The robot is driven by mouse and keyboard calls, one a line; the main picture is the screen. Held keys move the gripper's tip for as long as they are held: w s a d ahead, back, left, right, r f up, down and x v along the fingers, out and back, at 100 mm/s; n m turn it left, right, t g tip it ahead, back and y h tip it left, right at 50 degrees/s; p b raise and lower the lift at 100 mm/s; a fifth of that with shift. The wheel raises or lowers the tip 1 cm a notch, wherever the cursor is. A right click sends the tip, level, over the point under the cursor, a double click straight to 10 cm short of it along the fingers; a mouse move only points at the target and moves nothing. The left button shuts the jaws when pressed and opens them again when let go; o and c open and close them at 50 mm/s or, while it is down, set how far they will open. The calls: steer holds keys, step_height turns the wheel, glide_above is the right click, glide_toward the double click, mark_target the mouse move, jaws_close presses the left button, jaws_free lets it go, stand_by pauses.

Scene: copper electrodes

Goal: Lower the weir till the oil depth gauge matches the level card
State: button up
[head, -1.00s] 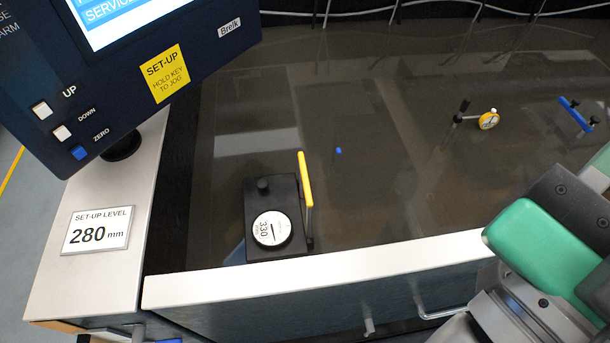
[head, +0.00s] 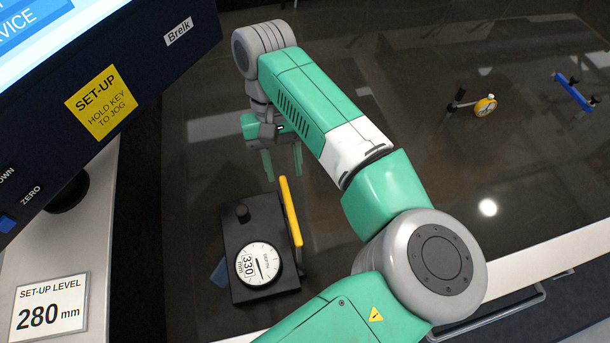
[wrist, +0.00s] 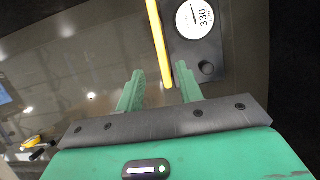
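The depth gauge (head: 259,264) is a white dial on a black block (head: 237,235) and reads 330 mm. It also shows in the wrist view (wrist: 197,18). The set-up level card (head: 48,308) reads 280 mm. The control panel (head: 150,60) is cropped at the left; the ZERO label and part of a blue button (head: 6,223) show, with only part of the DOWN label. The UP key is out of frame. My gripper (head: 282,160) is open and empty beyond the gauge block, its fingers apart in the wrist view (wrist: 161,78). I cannot identify the weir.
A yellow bar (head: 290,211) stands along the block's right side, close to my fingers in the wrist view. A yellow dial indicator (head: 485,105) and a blue-handled tool (head: 576,94) lie to the right. My arm crosses the dark, glossy surface.

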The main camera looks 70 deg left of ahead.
mark_target(289, 207)
steer(key=shift+d+f, duration=0.25)
steer(key=shift+d, duration=0.1)
steer(key=p+x, duration=0.1)
steer(key=x, duration=0.6)
steer(key=shift+s+d+f, duration=0.15)
jaws_close()
